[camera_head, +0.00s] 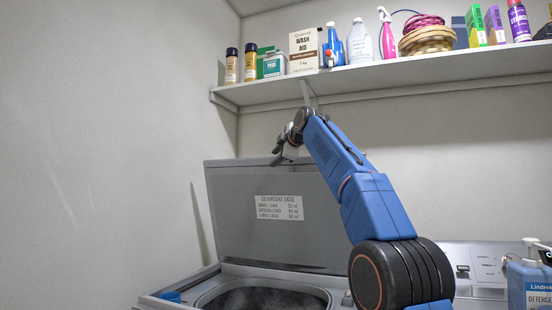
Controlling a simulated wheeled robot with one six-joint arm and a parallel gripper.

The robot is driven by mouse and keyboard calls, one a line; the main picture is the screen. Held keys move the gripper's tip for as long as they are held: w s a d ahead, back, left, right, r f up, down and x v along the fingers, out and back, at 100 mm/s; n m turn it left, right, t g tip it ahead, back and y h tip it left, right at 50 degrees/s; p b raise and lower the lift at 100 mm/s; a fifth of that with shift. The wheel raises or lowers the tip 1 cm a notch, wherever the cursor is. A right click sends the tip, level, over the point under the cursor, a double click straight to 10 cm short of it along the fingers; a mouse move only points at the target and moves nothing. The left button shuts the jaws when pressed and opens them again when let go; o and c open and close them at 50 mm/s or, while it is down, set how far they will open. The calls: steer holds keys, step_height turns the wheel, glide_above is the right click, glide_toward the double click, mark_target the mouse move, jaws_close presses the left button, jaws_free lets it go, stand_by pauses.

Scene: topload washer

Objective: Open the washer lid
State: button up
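The washer lid (235,200) stands raised, close to upright and hinged at the back of the washer, with its grey inner face and a white detergent dose label (279,207) towards me. Below it the round drum opening (265,297) of the washer (160,302) is uncovered and dark inside. My gripper (280,150) is at the lid's top edge, near its middle. It looks to be touching or very close to that edge. The fingers are small and partly hidden, so I cannot tell whether they are open or shut.
A shelf (400,80) with bottles and boxes runs above the lid, close over my arm. A blue detergent bottle (528,285) stands at the right on the washer. Walls close in at the left and back.

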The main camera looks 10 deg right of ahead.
steer(key=v, duration=1.7)
steer(key=shift+d, duration=0.1)
